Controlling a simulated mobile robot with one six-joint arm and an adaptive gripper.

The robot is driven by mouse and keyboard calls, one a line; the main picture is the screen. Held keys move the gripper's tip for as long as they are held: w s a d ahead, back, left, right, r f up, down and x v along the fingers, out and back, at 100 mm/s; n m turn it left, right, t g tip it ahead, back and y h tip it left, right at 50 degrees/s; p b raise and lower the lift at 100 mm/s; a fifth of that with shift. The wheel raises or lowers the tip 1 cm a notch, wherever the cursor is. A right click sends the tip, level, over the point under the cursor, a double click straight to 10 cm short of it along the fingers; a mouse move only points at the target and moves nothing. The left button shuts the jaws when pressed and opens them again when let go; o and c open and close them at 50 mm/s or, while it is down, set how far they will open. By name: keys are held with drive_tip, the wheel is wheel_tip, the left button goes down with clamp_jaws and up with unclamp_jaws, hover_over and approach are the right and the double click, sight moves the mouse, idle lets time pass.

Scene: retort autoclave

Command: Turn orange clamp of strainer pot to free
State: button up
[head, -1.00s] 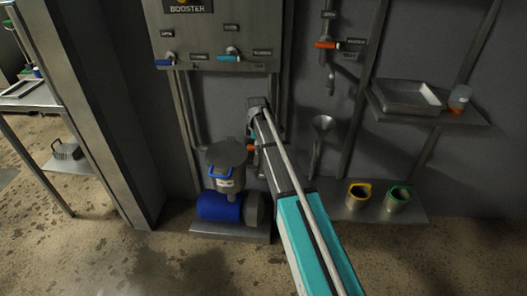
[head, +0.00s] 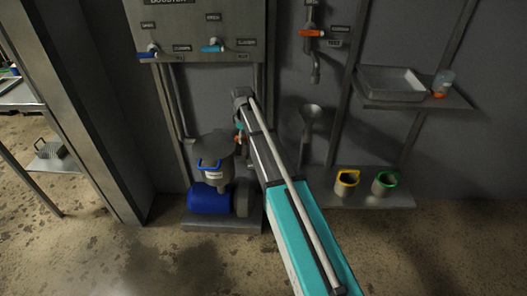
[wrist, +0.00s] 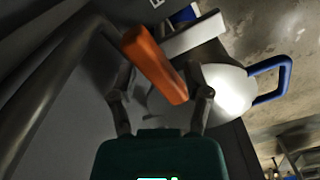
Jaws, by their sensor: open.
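The strainer pot (head: 214,165) stands upright on the blue pump unit in the head view, with a grey lid and a blue handle. Its rounded metal top (wrist: 228,90) and blue handle (wrist: 272,80) show at the right in the wrist view. The orange clamp (wrist: 153,62) is a bar slanting between the fingers of my gripper (wrist: 162,85). The fingers are apart, one on each side of the clamp; I cannot tell whether either touches it. In the head view my gripper (head: 240,118) is beside the pot, and my arm hides most of the clamp.
A blue motor (head: 208,198) sits below the pot. Above is a wall panel (head: 200,22) with blue-handled valves. To the right are a funnel (head: 310,120), a shelf with a tray (head: 392,82), and yellow-rimmed (head: 346,182) and green-rimmed (head: 385,184) pots. The floor in front is clear.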

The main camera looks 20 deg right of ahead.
drive_tip(key=m, duration=0.6)
drive_tip(key=shift+m, duration=0.4)
drive_tip(key=m, duration=0.5)
drive_tip(key=shift+r, duration=0.2)
wheel_tip(320, 180, up, 14)
drive_tip(key=p, duration=1.4)
drive_tip(key=s+r+n+p, duration=0.1)
drive_tip(key=s+n+p, duration=0.1)
drive_tip(key=s, duration=2.5)
drive_tip(key=shift+r+n, duration=0.4)
drive_tip(key=shift+n, duration=0.1)
drive_tip(key=n+b, duration=0.2)
drive_tip(key=n, duration=0.4)
hover_over(245, 137)
wheel_tip(245, 137, down, 2)
drive_tip(key=shift+f, duration=0.2)
drive_tip(key=shift+f+b, duration=0.2)
drive_tip(key=shift+b, duration=0.1)
